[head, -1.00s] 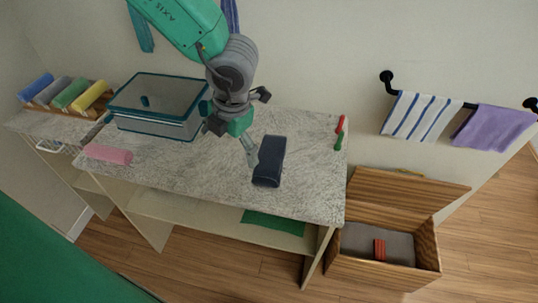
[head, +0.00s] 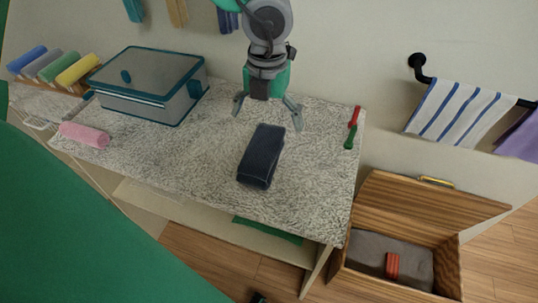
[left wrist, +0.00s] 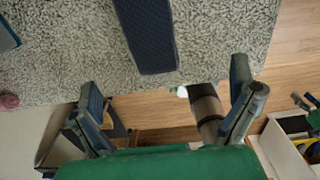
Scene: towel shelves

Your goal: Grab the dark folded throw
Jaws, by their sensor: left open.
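The dark folded throw (head: 261,156) is a long navy bundle lying on the speckled countertop (head: 205,140). It also shows in the left wrist view (left wrist: 148,35), running from the top edge to near the counter's edge. My left gripper (head: 268,118) is open and empty, its fingers spread wide at the throw's far end in the head view. In the left wrist view its open fingers (left wrist: 165,85) lie below the throw's end in the picture, with nothing between them. The gap between fingers and throw is hard to judge. My right gripper is not in view.
A teal-rimmed lidded box (head: 150,88) and a pink roll (head: 84,135) sit left on the counter. Red (head: 354,117) and green (head: 349,137) items lie near its right edge. An open wooden chest (head: 400,230) stands on the floor to the right. Counter around the throw is clear.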

